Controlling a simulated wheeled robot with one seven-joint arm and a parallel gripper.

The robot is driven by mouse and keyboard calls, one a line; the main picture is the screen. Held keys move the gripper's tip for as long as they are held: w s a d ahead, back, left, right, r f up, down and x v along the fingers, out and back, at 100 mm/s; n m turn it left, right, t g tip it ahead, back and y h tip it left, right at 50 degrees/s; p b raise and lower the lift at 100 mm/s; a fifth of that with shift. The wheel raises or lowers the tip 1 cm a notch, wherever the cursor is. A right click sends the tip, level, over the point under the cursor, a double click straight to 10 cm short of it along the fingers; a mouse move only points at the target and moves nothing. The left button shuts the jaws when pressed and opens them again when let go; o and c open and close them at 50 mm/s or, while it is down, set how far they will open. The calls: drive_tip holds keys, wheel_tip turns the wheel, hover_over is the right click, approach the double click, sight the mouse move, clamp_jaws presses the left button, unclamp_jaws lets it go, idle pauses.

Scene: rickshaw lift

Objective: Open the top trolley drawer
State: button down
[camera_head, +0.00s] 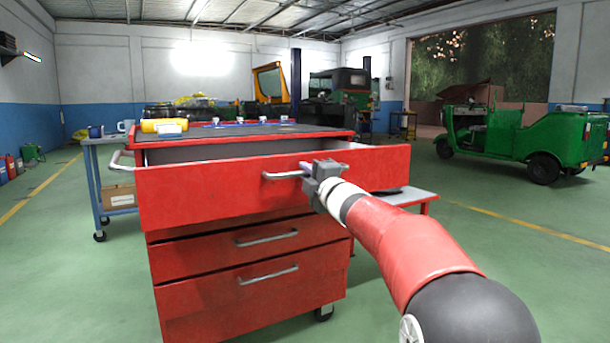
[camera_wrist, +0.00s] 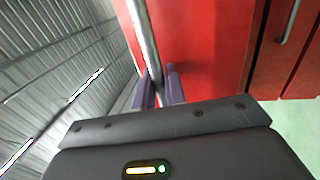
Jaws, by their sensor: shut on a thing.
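The red trolley (camera_head: 200,268) stands on the green floor in front of me. Its top drawer (camera_head: 215,195) is pulled out, and the grey inside shows behind its front panel. My gripper (camera_head: 305,170) is shut on the right part of the top drawer's silver handle (camera_head: 280,175). In the wrist view the handle (camera_wrist: 146,40) runs between the two purple-grey fingers (camera_wrist: 160,88). The gripper hides the handle's right end in the head view.
Lower drawers with silver handles (camera_head: 267,237) are shut below. A yellow item (camera_head: 163,126) and tools lie on and near the trolley top. A blue cart (camera_head: 95,180) stands at left. A green rickshaw (camera_head: 530,135) is at right.

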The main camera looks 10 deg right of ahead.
drive_tip(key=shift+s+f, duration=0.1)
drive_tip(key=shift+s, duration=0.05)
drive_tip(key=c, duration=1.8)
unclamp_jaws()
drive_tip(key=v, duration=0.7)
drive_tip(key=shift+s+d+b, duration=0.2)
drive_tip(key=shift+s+b, duration=0.1)
drive_tip(key=shift+s, duration=0.1)
